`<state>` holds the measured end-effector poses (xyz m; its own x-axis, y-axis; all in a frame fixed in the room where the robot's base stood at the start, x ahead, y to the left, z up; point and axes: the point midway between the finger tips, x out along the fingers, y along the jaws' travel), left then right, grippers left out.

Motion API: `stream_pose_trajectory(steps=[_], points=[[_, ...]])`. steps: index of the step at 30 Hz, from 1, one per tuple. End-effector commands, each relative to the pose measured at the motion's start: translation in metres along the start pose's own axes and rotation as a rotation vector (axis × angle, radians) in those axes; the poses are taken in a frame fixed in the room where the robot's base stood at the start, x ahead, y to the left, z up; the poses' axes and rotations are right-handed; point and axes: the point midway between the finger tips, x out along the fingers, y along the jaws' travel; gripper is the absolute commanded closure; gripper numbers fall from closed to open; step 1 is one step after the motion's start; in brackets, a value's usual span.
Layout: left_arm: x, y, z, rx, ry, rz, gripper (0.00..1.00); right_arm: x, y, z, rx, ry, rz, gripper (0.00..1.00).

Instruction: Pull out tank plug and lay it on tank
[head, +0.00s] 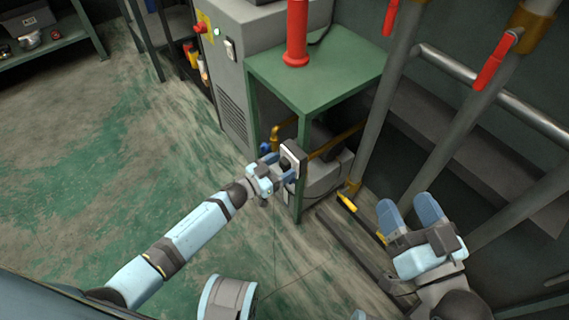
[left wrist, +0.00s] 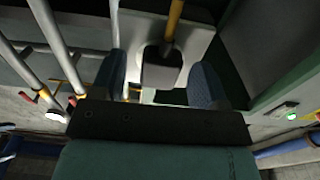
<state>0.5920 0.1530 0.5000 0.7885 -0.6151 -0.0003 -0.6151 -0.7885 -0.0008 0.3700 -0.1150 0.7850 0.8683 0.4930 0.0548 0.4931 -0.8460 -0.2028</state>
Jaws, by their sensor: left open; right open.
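A light grey rounded body (head: 326,176), probably the tank, sits under the green table, partly hidden by a table leg and my left gripper. In the left wrist view a pale body (left wrist: 197,38) shows beyond my fingers. A dark grey block (left wrist: 161,76) lies between those fingers in the picture, with a brass pipe above it; I cannot tell whether it is the plug. My left gripper (head: 279,165) is open by the front table leg, and its spread fingers show in the left wrist view (left wrist: 158,82). My right gripper (head: 408,211) is open and empty at the right.
The green table (head: 318,72) carries a red cylinder (head: 297,35). A grey cabinet (head: 230,68) with a lit green button stands left of it. Brass pipes (head: 284,130) run under the table. Grey pipes with red handles (head: 495,60) stand right. The floor at left is clear.

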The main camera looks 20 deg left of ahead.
Motion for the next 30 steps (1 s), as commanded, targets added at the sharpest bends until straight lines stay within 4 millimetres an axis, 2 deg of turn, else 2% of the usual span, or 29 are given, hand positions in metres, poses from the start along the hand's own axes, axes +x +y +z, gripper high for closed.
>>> stream_pose_trajectory(steps=[30], points=[[0.0001,0.0001,-0.0005,-0.001,0.0,0.0,0.32,0.0005,-0.0018,-0.0082,0.0,-0.001,0.0,0.32]])
